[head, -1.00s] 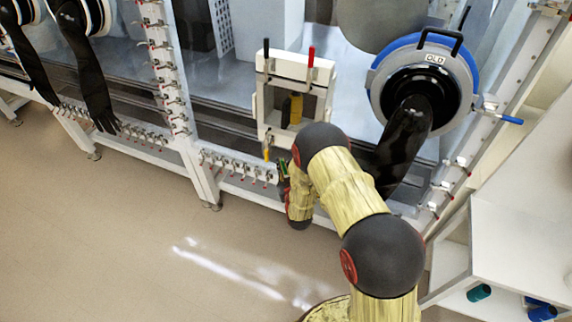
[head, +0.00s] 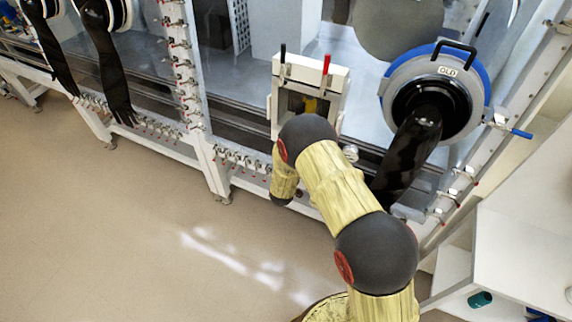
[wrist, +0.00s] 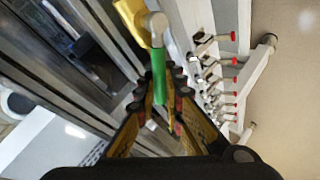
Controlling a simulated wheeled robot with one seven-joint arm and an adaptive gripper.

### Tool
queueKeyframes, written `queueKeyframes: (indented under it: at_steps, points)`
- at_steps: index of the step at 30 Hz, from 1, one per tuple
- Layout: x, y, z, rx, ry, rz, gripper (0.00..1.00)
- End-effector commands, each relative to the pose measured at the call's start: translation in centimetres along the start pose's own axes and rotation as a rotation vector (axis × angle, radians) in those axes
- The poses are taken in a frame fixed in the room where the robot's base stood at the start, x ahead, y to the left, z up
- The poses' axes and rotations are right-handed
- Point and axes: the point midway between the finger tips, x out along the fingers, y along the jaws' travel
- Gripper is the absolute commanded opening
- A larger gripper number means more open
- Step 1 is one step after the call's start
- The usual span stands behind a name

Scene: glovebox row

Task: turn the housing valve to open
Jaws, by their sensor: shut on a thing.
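In the wrist view, my gripper (wrist: 162,90) is closed around a green handle (wrist: 159,68). The handle runs up to a pale metal round hub (wrist: 157,22), with a yellow part (wrist: 131,18) beside it. In the head view, the white housing frame (head: 312,70) stands on the glovebox front with a black and a red upright handle on top. My arm covers its lower part, and my gripper and the green handle are hidden there.
A blue-rimmed glove port marked OLD (head: 447,71) with a hanging black glove (head: 408,150) is right of the housing. Rows of red-tipped clamps (wrist: 222,80) line the lower rail close to my gripper. A white shelf unit (head: 515,245) stands at the right. The floor at left is clear.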

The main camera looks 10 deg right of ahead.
Motion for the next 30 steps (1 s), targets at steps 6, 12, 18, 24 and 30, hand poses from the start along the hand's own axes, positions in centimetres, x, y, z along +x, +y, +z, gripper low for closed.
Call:
queueKeyframes:
  at_steps: [6,12,18,24,30]
  points:
    - [0.24,-0.38,-0.05,-0.052,-0.034,-0.006,0.00]
    - [0.33,-0.50,-0.03,-0.069,-0.044,-0.007,0.00]
    - [0.34,-0.52,-0.01,-0.069,-0.045,-0.007,0.00]
    - [0.34,-0.51,-0.01,-0.069,-0.044,-0.006,0.14]
    - [0.34,-0.49,0.03,-0.068,-0.045,-0.006,0.25]
